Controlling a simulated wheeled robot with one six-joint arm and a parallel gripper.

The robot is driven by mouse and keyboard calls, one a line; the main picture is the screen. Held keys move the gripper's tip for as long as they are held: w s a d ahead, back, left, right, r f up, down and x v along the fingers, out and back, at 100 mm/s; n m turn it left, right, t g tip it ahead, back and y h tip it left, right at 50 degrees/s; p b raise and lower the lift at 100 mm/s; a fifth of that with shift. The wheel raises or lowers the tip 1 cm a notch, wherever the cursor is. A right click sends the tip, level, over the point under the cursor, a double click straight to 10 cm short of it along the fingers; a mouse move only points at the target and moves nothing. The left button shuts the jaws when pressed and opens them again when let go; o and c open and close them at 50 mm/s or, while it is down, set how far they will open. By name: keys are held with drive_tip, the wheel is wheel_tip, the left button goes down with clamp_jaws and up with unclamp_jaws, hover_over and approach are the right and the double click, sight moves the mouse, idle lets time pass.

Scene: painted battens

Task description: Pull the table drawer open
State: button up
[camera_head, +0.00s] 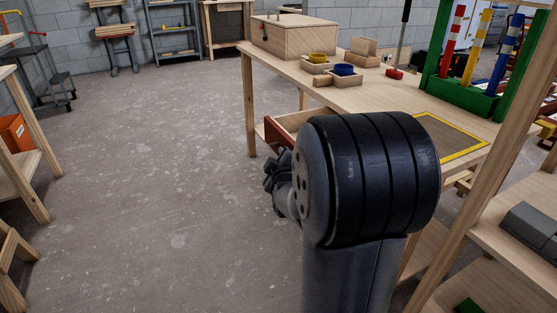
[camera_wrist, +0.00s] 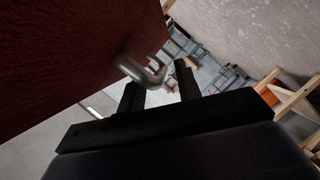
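The table drawer (camera_head: 278,135) has a dark red front and pale wood sides. In the head view it stands out from under the wooden table (camera_head: 350,92), partly hidden behind my arm. In the wrist view its red front (camera_wrist: 75,50) fills the upper left, with a bent metal handle (camera_wrist: 146,74) on it. My gripper (camera_wrist: 160,88) is open, its two dark fingers apart, with the handle's near bend at the gap between them. I see no finger closed on the handle. In the head view my gripper (camera_head: 275,178) is beside the drawer front, mostly hidden by my wrist.
On the table are a wooden chest (camera_head: 293,36), small trays with a yellow bowl (camera_head: 318,58) and a blue bowl (camera_head: 344,70), and a green rack (camera_head: 465,97) of striped battens. A wooden shelf post (camera_head: 490,160) stands close at right. The floor (camera_head: 170,170) at left is clear.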

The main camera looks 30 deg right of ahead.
drive_tip(key=p+v, duration=0.2)
drive_tip(key=v, duration=0.8)
drive_tip(key=shift+s, duration=0.25)
drive_tip(key=b+x, duration=0.2)
drive_tip(key=x, duration=0.9)
drive_tip(key=shift+a, duration=0.1)
drive_tip(key=shift+d+r, duration=0.1)
drive_tip(key=shift+d, duration=0.1)
drive_tip(key=shift+s+a, duration=0.1)
drive_tip(key=shift+a, duration=0.05)
